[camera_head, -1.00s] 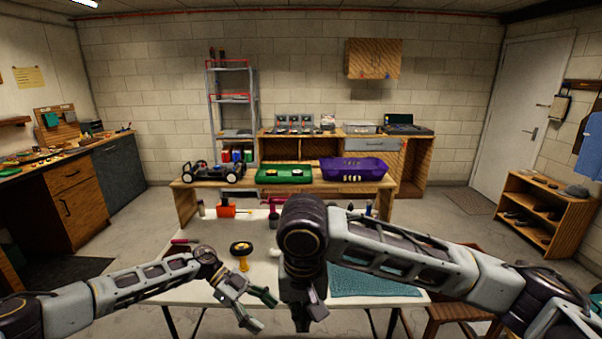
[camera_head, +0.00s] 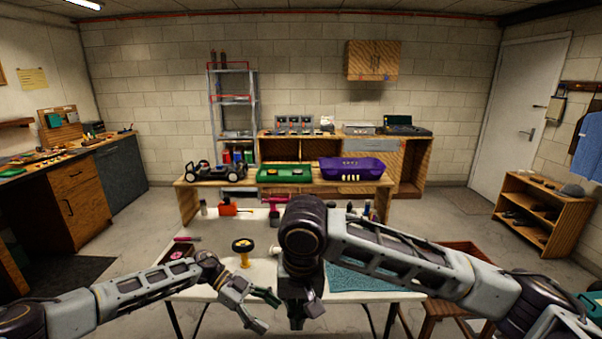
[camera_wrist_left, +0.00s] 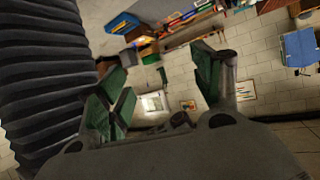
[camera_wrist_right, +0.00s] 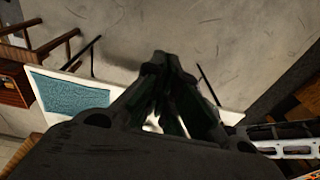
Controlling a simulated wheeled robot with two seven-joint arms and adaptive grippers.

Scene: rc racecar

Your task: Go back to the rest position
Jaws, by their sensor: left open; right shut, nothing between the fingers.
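My left gripper (camera_head: 262,312) hangs at the front edge of the white table in the head view. Its two green-padded fingers stand wide apart and empty in the left wrist view (camera_wrist_left: 166,88). My right gripper (camera_head: 298,318) points down at the table's front edge, just right of the left one. In the right wrist view its fingers meet at the tips (camera_wrist_right: 162,62) with nothing between them. My right forearm hides part of the table behind it.
The white table (camera_head: 215,240) holds a yellow-and-black wheel piece (camera_head: 242,252), a pink-handled tool (camera_head: 187,239), an orange box (camera_head: 228,208) and a teal mat (camera_head: 360,279). Behind, a wooden bench carries an RC car chassis (camera_head: 212,171), a green tray (camera_head: 284,179) and a purple bin (camera_head: 351,174).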

